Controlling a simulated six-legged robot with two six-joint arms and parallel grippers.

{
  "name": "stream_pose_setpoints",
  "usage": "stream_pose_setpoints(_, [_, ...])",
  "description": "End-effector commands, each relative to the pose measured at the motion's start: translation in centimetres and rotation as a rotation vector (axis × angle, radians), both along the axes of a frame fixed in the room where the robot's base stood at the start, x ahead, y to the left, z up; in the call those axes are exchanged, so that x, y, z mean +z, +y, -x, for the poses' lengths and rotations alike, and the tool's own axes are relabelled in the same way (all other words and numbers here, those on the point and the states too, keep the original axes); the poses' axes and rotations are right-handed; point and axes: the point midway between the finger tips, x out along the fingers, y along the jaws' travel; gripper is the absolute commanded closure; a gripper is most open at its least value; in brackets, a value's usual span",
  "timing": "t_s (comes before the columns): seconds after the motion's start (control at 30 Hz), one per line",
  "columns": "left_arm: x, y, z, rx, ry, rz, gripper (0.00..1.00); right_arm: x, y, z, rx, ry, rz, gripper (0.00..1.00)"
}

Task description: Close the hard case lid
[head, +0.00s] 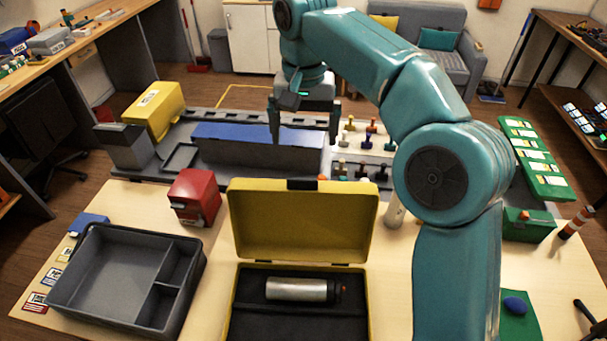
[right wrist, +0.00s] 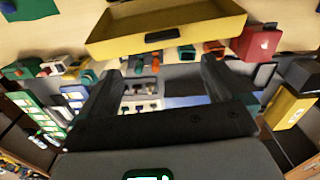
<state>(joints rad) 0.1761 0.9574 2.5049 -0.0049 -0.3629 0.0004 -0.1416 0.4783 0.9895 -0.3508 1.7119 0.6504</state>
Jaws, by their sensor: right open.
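The yellow hard case stands at the front middle of the table in the head view, with its lid (head: 300,225) raised roughly upright. Its base (head: 300,325) has a dark lining and holds a silver cylinder (head: 297,290) with a dark end. My right gripper (head: 305,130) is open and empty, pointing down beyond the raised lid and apart from it. In the right wrist view, the lid (right wrist: 205,27) shows at the top, past the open fingers (right wrist: 161,70). My left gripper is not in view.
A grey divided tray (head: 105,270) and a red box (head: 195,197) stand left of the case. Behind the lid are a long blue-topped grey block (head: 258,150) and several small pegs (head: 365,145). A green box (head: 528,226) stands at the right.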

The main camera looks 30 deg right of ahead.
Motion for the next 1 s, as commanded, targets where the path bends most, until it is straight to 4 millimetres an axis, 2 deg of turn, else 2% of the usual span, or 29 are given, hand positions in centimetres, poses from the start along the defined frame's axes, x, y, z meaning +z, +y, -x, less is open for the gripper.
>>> stream_pose_setpoints(0.3, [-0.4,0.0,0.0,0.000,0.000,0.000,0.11,-7.6,0.0,0.0,0.000,0.008,0.000,0.02])
stream_pose_setpoints(0.5, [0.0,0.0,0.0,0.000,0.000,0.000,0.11,-10.9,0.0,-0.2,0.000,0.007,-0.001,0.02])
stream_pose_setpoints(0.7, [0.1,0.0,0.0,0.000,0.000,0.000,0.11,-12.4,0.0,-0.4,0.001,0.004,0.000,0.02])
stream_pose_setpoints(0.97, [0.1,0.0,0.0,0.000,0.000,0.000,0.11,-12.5,0.0,-0.4,0.001,0.004,0.000,0.02])
stream_pose_setpoints(1.0, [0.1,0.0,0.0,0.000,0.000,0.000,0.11,-12.5,0.0,-0.4,0.001,0.004,0.000,0.15])
